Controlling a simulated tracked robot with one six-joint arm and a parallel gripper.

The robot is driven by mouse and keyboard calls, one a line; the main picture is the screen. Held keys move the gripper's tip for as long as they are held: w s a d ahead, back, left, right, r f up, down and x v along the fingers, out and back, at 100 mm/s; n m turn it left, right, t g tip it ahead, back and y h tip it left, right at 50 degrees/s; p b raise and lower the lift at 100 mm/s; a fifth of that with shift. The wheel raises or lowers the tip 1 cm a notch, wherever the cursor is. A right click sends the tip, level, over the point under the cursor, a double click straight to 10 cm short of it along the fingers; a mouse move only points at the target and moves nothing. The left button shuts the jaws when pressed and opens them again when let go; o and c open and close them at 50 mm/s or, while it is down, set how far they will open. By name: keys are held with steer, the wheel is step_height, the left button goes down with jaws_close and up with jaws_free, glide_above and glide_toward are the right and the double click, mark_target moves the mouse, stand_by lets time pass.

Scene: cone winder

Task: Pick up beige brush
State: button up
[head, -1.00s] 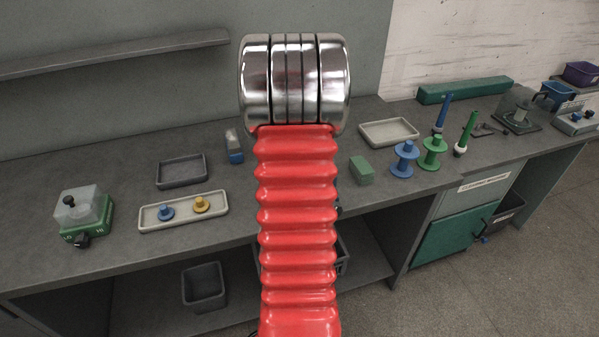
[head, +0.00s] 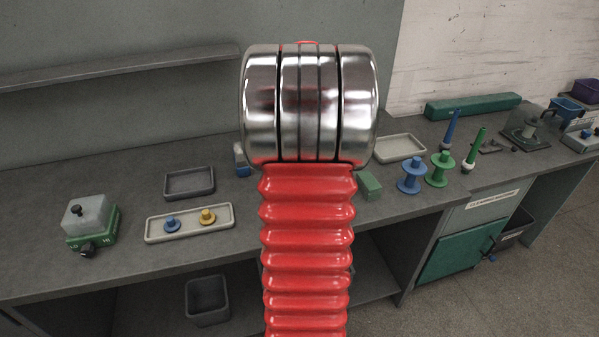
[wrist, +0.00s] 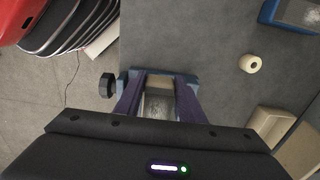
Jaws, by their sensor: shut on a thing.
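In the wrist view my gripper (wrist: 159,80) has its two purple fingers on either side of a pale thing (wrist: 159,98) with a speckled grey part. It seems to be the beige brush, but only a small part shows between the fingers, so I cannot be sure of its shape. The gripper is shut on it, above or near the grey bench top close to its edge. In the head view my red arm and its metal joint hide the gripper and the held thing.
Beside the gripper in the wrist view are a dark knob (wrist: 107,85), a cream ring (wrist: 250,63), a blue tray-like thing (wrist: 292,14) and a beige block (wrist: 270,122). In the head view a grey tray (head: 189,194), blue spool (head: 411,176) and green block (head: 370,187) stand on the bench.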

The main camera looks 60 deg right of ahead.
steer(key=s+a, duration=1)
steer(key=shift+s+a, duration=0.3)
stand_by(0.4)
